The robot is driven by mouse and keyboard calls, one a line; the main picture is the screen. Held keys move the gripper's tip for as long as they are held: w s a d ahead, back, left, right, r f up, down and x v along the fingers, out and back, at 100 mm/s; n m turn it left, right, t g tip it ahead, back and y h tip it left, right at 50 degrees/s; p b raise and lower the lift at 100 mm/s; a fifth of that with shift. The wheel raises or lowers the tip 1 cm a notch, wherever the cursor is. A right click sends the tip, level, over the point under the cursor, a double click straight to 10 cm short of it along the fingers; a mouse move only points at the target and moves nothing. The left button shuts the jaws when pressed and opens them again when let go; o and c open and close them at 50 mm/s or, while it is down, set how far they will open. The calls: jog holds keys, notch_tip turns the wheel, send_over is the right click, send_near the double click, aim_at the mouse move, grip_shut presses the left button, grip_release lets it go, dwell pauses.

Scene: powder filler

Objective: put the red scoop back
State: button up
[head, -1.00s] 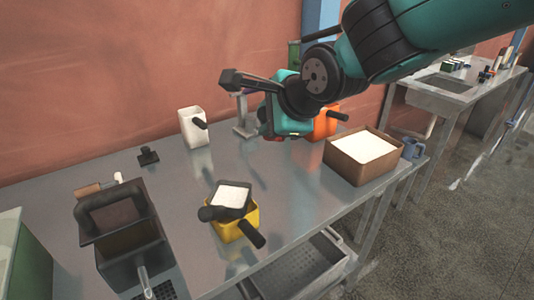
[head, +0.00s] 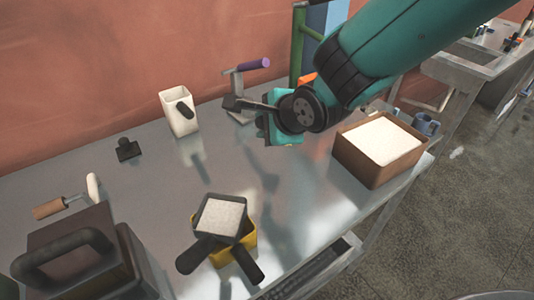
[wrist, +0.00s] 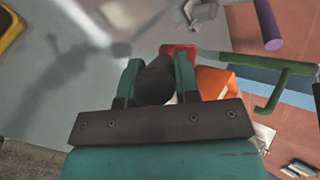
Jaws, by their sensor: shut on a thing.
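My gripper (wrist: 158,68) is shut on a dark handle (wrist: 155,82) in the wrist view. A red piece (wrist: 178,51), seemingly the red scoop's bowl, shows just beyond it. In the head view my gripper (head: 284,128) hangs over the back of the table, and its fingers and the scoop are hidden. The orange container (head: 306,79) is mostly hidden behind my arm; it shows in the wrist view (wrist: 214,82) right of the fingers. I cannot tell how far below the scoop it is.
A white container (head: 176,118) with a black handle stands back left. A yellow container (head: 247,248) with dark scoops is in front, a powder-filled box (head: 360,166) at right. A purple-handled press (head: 241,84) and green post (head: 297,45) stand near my gripper. The table middle is clear.

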notch_tip(320, 180, down, 10)
jog(key=shift+r+p, duration=0.2)
jog(key=shift+p, duration=0.3)
jog(key=o, duration=0.9)
jog(key=shift+f, duration=0.1)
jog(key=b+v, duration=0.2)
jog(key=v, duration=1)
